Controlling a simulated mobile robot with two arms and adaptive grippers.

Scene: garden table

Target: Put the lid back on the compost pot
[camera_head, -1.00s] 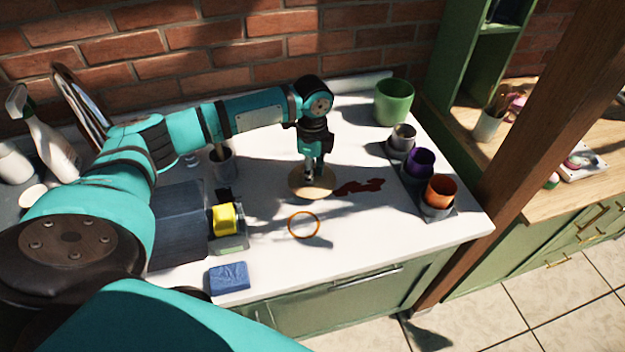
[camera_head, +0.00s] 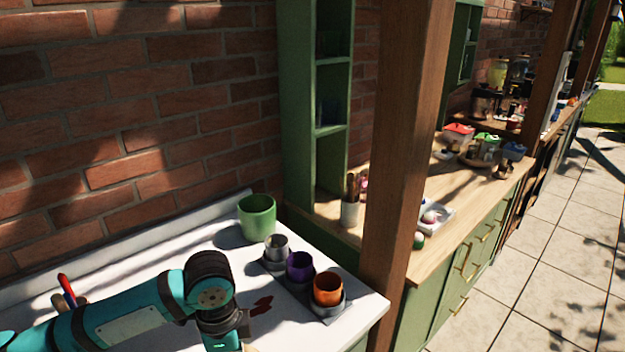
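An open green pot (camera_head: 257,219), likely the compost pot, stands upright at the back right of the white table, with no lid on it. My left arm comes in from the lower left, and its gripper (camera_head: 224,340) points down at the bottom edge of the view, to the front left of the pot. Its fingertips are cut off by the frame, so their opening and anything held are hidden. The round tan lid is not clearly visible; only a small tan sliver shows beside the gripper. My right gripper is not in view.
Grey, purple (camera_head: 299,266) and orange (camera_head: 327,288) cups stand in a row on a tray by the table's right edge. A brick wall closes the back.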

